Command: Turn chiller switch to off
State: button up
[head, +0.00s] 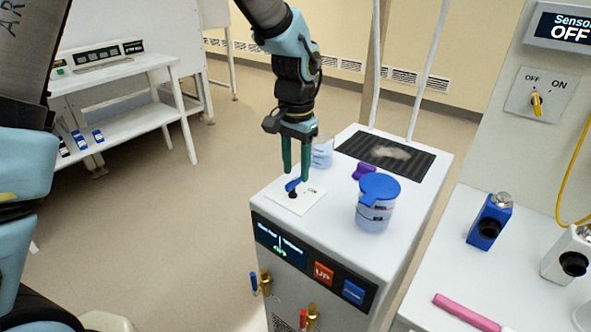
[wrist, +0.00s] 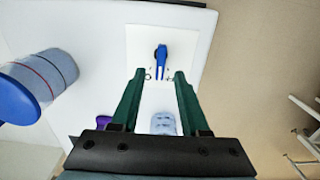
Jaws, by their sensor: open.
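The chiller (head: 268,215) is a white box with a display and UP and down buttons on its front. Its switch (head: 292,185) is a small blue lever on a dark pivot, set on a white plate (head: 290,207) on top. My gripper (head: 294,178) points down at the switch, open and empty. In the wrist view the blue lever (wrist: 161,62) lies just ahead of my gripper (wrist: 160,75), with its free end pointing between the fingertips. Contact cannot be told. The plate's markings are too small to read.
On the chiller stand a blue-lidded container (head: 374,215), a purple object (head: 362,171), a clear beaker (head: 323,155) and a dark ribbed mat (head: 412,160). A wall panel with a yellow OFF/ON knob (head: 537,102) is at right. Floor left of the chiller is clear.

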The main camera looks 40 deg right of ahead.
jog(key=shift+f, duration=0.95)
grip_shut()
